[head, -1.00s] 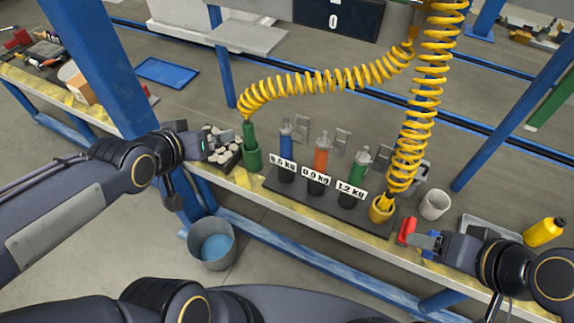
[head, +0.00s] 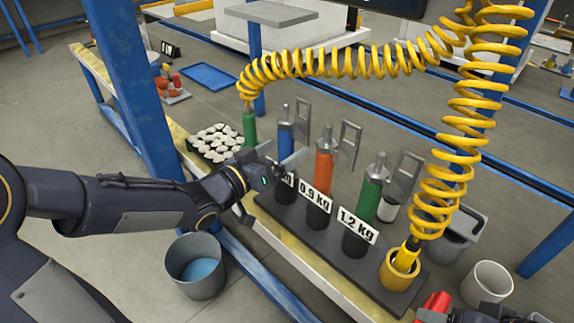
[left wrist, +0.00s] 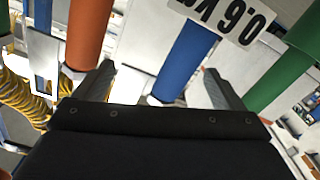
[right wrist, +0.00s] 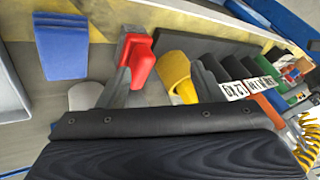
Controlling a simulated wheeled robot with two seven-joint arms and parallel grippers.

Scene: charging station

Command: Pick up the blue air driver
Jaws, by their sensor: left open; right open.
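The blue air driver (head: 286,128) stands upright in the black rack (head: 395,297), behind the 0.6 kg label, which my left arm partly hides in the head view. My left gripper (head: 288,162) is open in front of it. In the left wrist view, the blue driver (left wrist: 187,60) lies between the spread fingers of the gripper (left wrist: 158,85), a little beyond their tips; contact cannot be told. My right gripper (right wrist: 160,75) is open at the bench's right end, near a red object (right wrist: 138,62) and a yellow holder (right wrist: 178,75). Its jaws look empty.
Orange (head: 325,160) and green (head: 370,190) drivers stand to the right of the blue one.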

